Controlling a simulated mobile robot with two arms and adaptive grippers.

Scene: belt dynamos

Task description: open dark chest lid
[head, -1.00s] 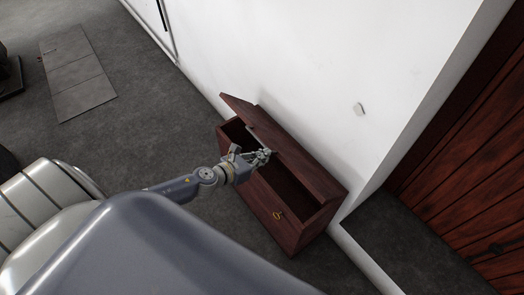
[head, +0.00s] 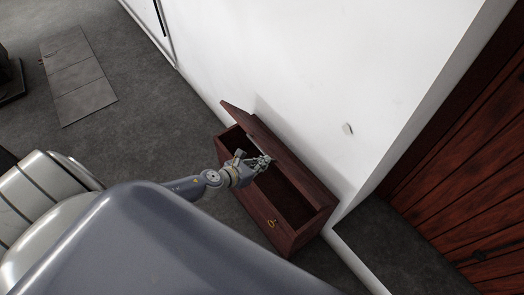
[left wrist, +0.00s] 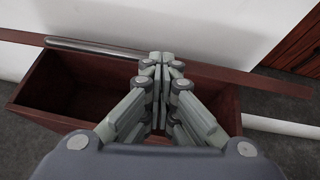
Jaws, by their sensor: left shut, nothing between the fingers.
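The dark reddish-brown chest (head: 282,240) stands on the floor against the white wall. Its lid (head: 285,158) is raised and tilted up toward the wall, so the dark inside shows. My left gripper (head: 265,161) is shut and empty, over the chest's opening at the inner side of the lid. In the left wrist view the closed fingers (left wrist: 162,62) point at the lid (left wrist: 225,78), close to its edge; I cannot tell whether they touch it. The chest's inside (left wrist: 75,88) looks empty where it shows. My right gripper is not in view.
The white wall (head: 290,60) rises right behind the chest. A wooden plank door (head: 470,180) and a dark floor slab (head: 400,245) are at the right. Flat grey panels (head: 78,75) lie on the floor at the upper left, with open grey floor (head: 150,120) between.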

